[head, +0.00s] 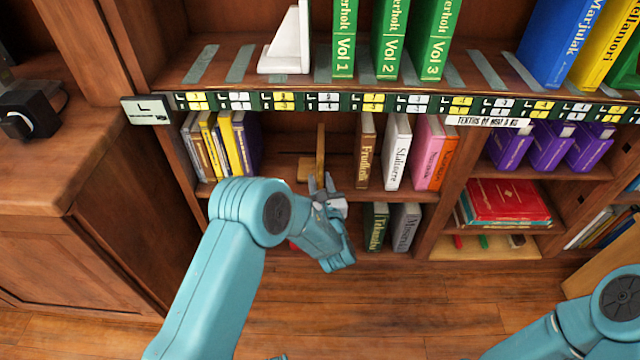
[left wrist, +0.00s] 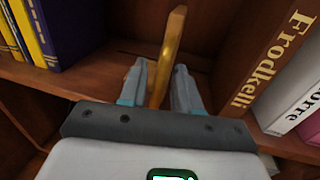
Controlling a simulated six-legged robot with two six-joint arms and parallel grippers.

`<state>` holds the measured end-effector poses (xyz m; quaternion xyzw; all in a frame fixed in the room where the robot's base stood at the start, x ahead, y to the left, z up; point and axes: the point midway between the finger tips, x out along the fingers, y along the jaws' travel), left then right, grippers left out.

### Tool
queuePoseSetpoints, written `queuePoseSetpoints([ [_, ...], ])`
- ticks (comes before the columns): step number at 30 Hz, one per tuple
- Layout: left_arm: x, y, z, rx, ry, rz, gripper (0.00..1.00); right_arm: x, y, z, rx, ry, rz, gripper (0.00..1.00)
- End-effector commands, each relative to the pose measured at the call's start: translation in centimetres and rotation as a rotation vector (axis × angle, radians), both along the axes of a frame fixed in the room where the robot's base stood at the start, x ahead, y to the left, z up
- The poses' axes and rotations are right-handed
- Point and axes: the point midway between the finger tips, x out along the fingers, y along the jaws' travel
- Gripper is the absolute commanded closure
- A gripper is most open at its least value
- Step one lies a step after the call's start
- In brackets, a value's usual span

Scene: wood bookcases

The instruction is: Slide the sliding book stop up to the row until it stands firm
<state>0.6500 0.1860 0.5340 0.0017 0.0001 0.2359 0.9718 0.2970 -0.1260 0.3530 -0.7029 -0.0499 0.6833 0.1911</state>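The sliding book stop (head: 320,150) is a thin upright wooden plate with a wooden foot, on the middle shelf, left of a row of books. The row starts with the brown book Frodkelli (head: 365,150), with a gap between it and the stop. My left gripper (head: 322,184) is at the front of the stop. In the left wrist view the open fingers (left wrist: 160,88) straddle the stop's upright edge (left wrist: 172,48), with narrow gaps showing; contact is unclear. The stop's lower part is hidden behind my gripper. My right arm shows at the lower right, its gripper out of view.
Yellow and purple books (head: 228,145) stand at the shelf's left end. A shelf above holds green volumes (head: 390,40) and a white bookend (head: 290,45). Books also stand on the shelf below (head: 376,226). A wooden divider (head: 445,205) bounds the bay on the right.

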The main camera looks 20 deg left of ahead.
Motion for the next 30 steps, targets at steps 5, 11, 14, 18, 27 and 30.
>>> queuePoseSetpoints([
  [5,0.3,0.1,0.0,0.000,0.001,0.000,0.68,0.0,0.0,0.0,0.000,-0.001,-0.001,0.57],
  [11,0.2,0.1,0.0,0.000,0.001,0.000,0.91,0.0,0.0,0.0,0.000,-0.001,0.000,0.57],
  [14,0.2,0.1,0.0,0.000,0.001,0.000,1.00,0.0,0.0,0.0,0.000,-0.001,0.000,0.57],
  [18,0.2,0.1,0.0,0.000,0.001,-0.001,1.00,0.0,0.0,-0.1,0.000,0.000,0.000,0.57],
  [27,0.4,-1.5,-0.2,0.000,0.000,-0.004,1.00,0.1,-0.1,-0.8,-0.001,-0.003,-0.004,0.57],
  [30,0.5,-2.6,-0.2,0.000,0.000,-0.005,1.00,0.2,-0.2,-1.2,-0.002,-0.004,-0.008,0.57],
])
